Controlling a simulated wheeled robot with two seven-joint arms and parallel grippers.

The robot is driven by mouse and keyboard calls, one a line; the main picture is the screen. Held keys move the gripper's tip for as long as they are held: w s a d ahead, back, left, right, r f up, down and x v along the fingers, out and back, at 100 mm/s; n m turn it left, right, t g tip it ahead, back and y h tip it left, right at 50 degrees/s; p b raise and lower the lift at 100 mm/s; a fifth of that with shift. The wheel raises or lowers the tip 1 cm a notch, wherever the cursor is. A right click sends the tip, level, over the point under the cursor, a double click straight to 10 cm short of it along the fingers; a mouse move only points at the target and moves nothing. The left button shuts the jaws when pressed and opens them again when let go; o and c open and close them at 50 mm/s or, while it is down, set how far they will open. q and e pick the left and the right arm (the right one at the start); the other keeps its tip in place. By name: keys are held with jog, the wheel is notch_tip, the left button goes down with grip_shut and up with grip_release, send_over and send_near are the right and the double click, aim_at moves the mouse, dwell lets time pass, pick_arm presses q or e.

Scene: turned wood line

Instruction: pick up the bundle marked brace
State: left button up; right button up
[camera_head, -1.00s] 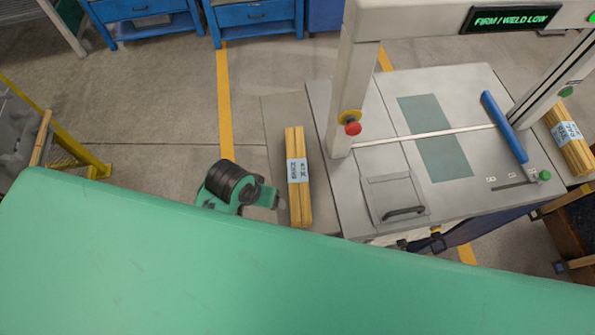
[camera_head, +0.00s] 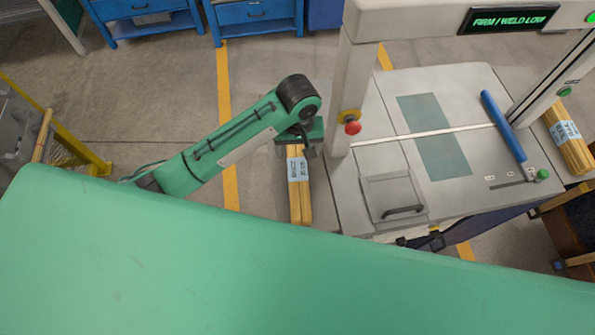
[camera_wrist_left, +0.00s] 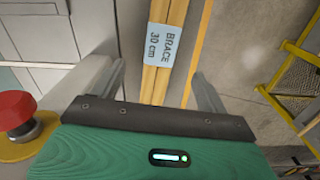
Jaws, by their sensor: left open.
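The bundle marked brace (camera_head: 299,196) is a set of light wooden strips with a pale blue label. It lies on a grey surface to the left of the machine in the head view. In the left wrist view the bundle (camera_wrist_left: 162,58) runs between my fingers, and its label reads "BRACE 30 cm". My left gripper (camera_wrist_left: 157,88) is open, with one finger on each side of the bundle and gaps between. In the head view my left gripper (camera_head: 310,140) is over the far end of the bundle, which it hides. My right gripper is not in view.
The machine (camera_head: 372,125) stands just right of the bundle, with an upright post and a red stop button (camera_head: 352,127). Another labelled bundle (camera_head: 569,138) lies at the far right. Blue drawer units (camera_head: 253,15) stand at the back.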

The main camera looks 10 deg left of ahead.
aim_at(298, 168)
pick_arm(q)
notch_tip(298, 168, down, 8)
jog(key=shift+r+p, duration=0.1)
jog(key=shift+p, duration=0.6)
jog(key=shift+a+f+p, duration=0.1)
jog(key=shift+f+p, duration=0.35)
jog(key=shift+f, duration=0.1)
notch_tip(298, 168, down, 3)
jog(key=shift+s+f+p, duration=0.15)
jog(key=shift+f+p, duration=0.05)
jog(key=shift+p, duration=0.45)
jog(key=shift+f, duration=0.5)
jog(key=c, duration=1.4)
